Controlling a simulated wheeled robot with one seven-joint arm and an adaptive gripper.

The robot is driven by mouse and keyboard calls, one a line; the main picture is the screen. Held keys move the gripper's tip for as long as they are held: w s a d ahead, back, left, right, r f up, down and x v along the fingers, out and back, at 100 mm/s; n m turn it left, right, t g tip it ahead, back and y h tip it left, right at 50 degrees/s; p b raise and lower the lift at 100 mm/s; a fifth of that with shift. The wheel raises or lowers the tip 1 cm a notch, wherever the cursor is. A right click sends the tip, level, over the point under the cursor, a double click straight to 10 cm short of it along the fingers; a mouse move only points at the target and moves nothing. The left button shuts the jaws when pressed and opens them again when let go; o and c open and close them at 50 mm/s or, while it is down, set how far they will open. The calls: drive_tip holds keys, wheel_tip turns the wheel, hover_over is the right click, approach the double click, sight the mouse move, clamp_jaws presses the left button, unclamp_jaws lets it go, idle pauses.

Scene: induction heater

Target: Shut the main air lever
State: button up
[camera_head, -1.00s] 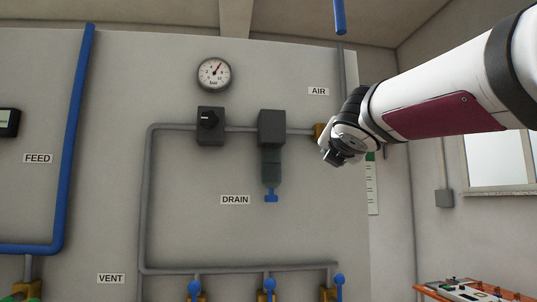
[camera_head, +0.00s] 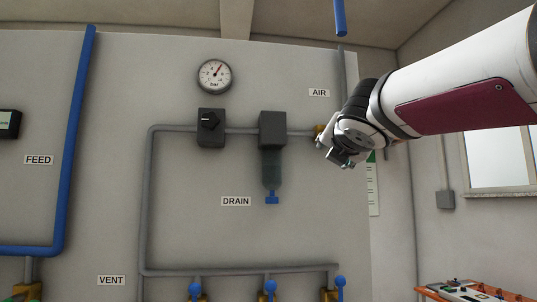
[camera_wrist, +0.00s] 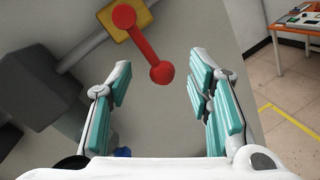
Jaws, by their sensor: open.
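The main air lever (camera_wrist: 143,45) is red with a round knob at its end and sits on a yellow valve body (camera_wrist: 110,20) in the wrist view. My gripper (camera_wrist: 160,82) is open, with its teal-padded fingers spread left and right. The lever's knob lies between and beyond the fingertips, and nothing is held. In the head view, the brass-coloured valve (camera_head: 319,131) shows only in part below the AIR label (camera_head: 319,93). My gripper (camera_head: 343,163) is in front of it there, and the lever is hidden.
A grey filter unit (camera_head: 272,130) and a regulator (camera_head: 211,128) sit on the pipe left of the valve. A pressure gauge (camera_head: 214,76) is above. Several blue-handled valves line the lower pipe (camera_head: 235,271). An orange-edged bench (camera_head: 475,291) stands at lower right.

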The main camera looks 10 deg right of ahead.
drive_tip(key=v, duration=0.9)
drive_tip(key=shift+s, duration=0.3)
drive_tip(key=s+d+f+m+g, duration=0.1)
drive_tip(key=s+f+m+g, duration=0.25)
drive_tip(key=f+m, duration=0.55)
drive_tip(key=s+d+f+m+g, duration=0.1)
drive_tip(key=s+f+m+g, duration=0.4)
drive_tip(key=f, duration=0.8)
drive_tip(key=s+a+f+m+g+y, duration=0.1)
drive_tip(key=s+a+f+m+y, duration=0.1)
drive_tip(key=s+f+m, duration=0.3)
drive_tip(key=s+a+f+m+g+y, duration=0.2)
drive_tip(key=s+f+m, duration=0.3)
drive_tip(key=f, duration=0.8)
drive_tip(key=m, duration=0.3)
drive_tip(key=shift+s+a, duration=0.3)
drive_tip(key=shift+a, duration=0.1)
drive_tip(key=shift+r+g, duration=0.1)
drive_tip(key=shift+g, duration=0.15)
drive_tip(key=shift+c, duration=0.6)
